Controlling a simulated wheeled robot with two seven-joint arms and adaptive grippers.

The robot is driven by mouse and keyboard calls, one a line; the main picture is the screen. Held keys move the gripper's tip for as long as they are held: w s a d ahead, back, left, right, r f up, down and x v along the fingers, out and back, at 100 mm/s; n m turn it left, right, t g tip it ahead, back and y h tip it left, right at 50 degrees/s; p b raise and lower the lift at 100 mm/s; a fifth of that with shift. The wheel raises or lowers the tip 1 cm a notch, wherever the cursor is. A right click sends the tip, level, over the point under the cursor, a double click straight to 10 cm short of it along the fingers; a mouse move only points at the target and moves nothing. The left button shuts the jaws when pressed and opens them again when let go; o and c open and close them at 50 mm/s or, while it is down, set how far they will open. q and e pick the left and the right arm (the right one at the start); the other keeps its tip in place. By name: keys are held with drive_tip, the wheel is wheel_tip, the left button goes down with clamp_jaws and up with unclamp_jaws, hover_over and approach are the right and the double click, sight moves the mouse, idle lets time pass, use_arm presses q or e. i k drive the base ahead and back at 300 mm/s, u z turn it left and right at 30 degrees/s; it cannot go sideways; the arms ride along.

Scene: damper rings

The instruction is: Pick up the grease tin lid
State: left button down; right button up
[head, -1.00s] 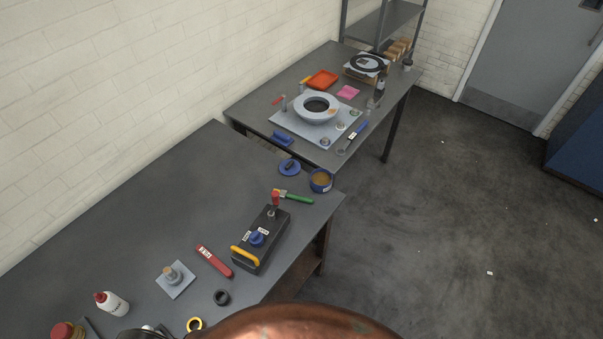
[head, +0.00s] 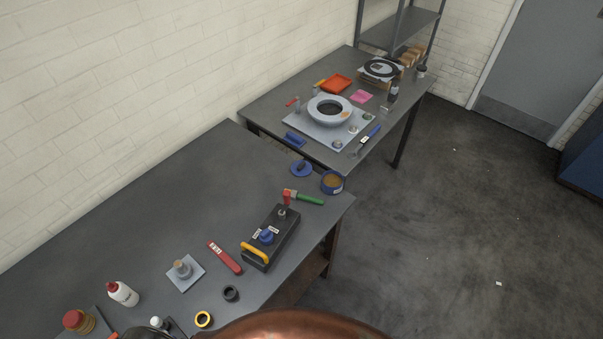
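The grease tin lid is a flat blue disc (head: 302,169) with a dark raised handle, lying on the near workbench close to its far right corner. The open blue grease tin (head: 333,182), with brownish grease inside, stands just to its right, apart from it. Neither of my grippers shows in the head view, and nothing touches the lid.
A brush with a green handle (head: 309,200) lies just in front of the lid and tin. A dark box with a yellow handle (head: 270,240) stands nearer. The bench left of the lid is bare. A second table (head: 268,115) stands beyond.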

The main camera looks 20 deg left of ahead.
sight(300, 168)
drive_tip(key=k, duration=0.4)
drive_tip(key=z, duration=0.8)
drive_tip(key=i, duration=2.45)
drive_tip(key=u, duration=3.5)
